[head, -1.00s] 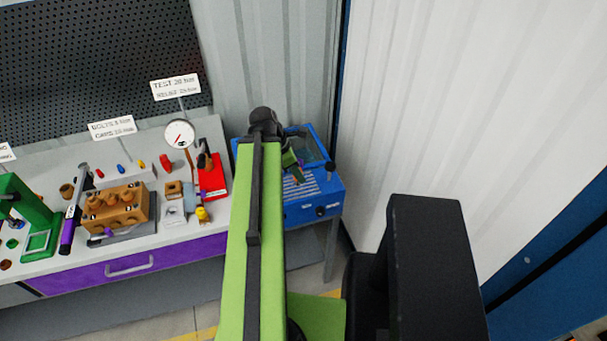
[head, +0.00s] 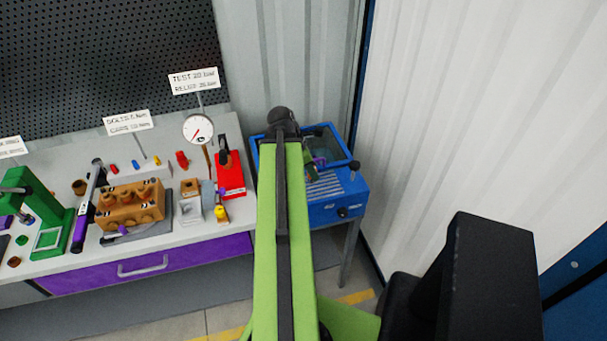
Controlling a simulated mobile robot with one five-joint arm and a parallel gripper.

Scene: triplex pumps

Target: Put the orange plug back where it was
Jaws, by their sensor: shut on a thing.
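My gripper (head: 315,168) is mostly hidden behind my green arm. It hangs over the blue washing unit (head: 342,197), near its open tub and slotted tray. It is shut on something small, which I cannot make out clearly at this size. A bit of purple shows at its tip. I cannot identify an orange plug for certain. Small plugs lie at the back of the bench: a red one (head: 115,169), a blue one (head: 135,164) and a yellow one (head: 157,160). A larger red piece (head: 182,160) lies right of them.
An orange-brown pump block (head: 130,207) sits on the bench beside a purple-handled wrench (head: 80,225). A gauge (head: 198,130), a red hand pump (head: 230,178) and a green press (head: 38,210) stand around it. A white corrugated wall (head: 460,110) is on the right.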

